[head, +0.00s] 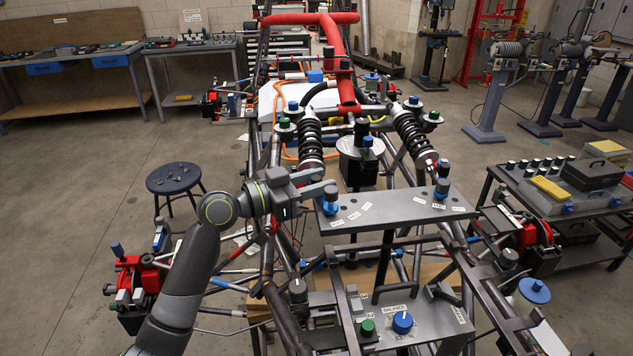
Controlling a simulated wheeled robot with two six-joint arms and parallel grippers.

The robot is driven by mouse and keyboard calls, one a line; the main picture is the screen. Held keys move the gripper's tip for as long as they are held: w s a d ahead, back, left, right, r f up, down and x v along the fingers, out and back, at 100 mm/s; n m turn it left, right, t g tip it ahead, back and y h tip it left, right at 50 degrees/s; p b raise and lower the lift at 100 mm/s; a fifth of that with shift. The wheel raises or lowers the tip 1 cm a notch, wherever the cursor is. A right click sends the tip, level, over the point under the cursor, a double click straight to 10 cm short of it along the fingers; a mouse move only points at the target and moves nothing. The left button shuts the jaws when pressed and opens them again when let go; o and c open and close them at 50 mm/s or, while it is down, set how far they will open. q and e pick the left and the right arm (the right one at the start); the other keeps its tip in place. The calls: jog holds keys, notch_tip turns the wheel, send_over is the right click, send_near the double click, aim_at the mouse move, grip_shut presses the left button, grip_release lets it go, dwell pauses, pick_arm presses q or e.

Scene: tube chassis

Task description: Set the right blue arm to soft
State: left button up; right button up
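A grey plate (395,213) spans the tube chassis and carries two upright blue-and-dark arms with small white labels beside them. The right blue arm (442,186) stands near the plate's right end; the label text is too small to read, so its setting cannot be told. The left blue arm (330,206) stands near the plate's left end. My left gripper (326,187) reaches in from the left, with its fingers at the top of the left blue arm. Whether they touch or grip it is unclear. The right gripper is out of view.
Below the plate is a grey box with a blue dial (402,322) labelled BALANCE and a green button (367,327). Coil-spring dampers (413,135) and a red hoop (340,60) rise behind. A tool cart (560,195) stands at right, a round stool (174,179) at left.

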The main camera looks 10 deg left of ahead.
pick_arm(q)
jog(key=shift+o, duration=0.6)
jog(key=b+v, duration=0.7)
jog(key=v, duration=1)
jog(key=shift+s+a, duration=0.1)
jog(key=shift+s, duration=0.1)
